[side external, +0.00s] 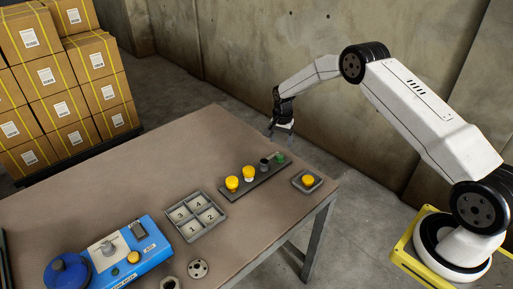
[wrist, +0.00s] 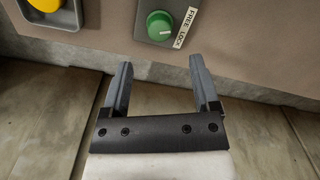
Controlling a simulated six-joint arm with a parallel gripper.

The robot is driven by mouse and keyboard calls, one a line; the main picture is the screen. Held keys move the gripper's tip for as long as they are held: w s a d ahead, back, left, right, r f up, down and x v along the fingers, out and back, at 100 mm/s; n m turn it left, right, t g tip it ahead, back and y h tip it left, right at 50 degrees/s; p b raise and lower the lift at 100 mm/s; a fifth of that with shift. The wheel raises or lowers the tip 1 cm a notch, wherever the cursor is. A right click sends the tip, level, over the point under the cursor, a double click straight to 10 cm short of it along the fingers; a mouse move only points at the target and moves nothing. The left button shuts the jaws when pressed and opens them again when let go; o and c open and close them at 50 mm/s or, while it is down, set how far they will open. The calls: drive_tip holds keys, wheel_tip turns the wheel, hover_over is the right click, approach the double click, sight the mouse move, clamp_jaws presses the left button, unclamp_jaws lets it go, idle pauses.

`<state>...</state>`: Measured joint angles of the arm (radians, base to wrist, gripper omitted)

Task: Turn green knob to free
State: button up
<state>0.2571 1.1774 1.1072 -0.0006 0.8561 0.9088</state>
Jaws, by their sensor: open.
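The green knob (wrist: 160,23) sits on a small grey base near the table edge in the wrist view. A white label reading FREE and LOCK (wrist: 186,26) is to its right, with FREE at the upper end. I cannot clearly tell which word the knob points to. In the side external view the green knob (side external: 280,158) is at the far end of a dark strip. My gripper (wrist: 160,62) is open and empty, its fingertips short of the knob and not touching it. In the side view my gripper (side external: 282,131) is above the table's far edge.
A yellow button on a grey plate (side external: 308,180) is beside the strip. Two yellow knobs (side external: 240,178) and a dark knob (side external: 264,165) share the strip. A numbered tray (side external: 195,213) and blue box (side external: 128,256) stand nearer. The table's far left is clear.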

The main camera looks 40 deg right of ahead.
sight(280, 155)
drive_tip(key=shift+f, duration=3.5)
clamp_jaws()
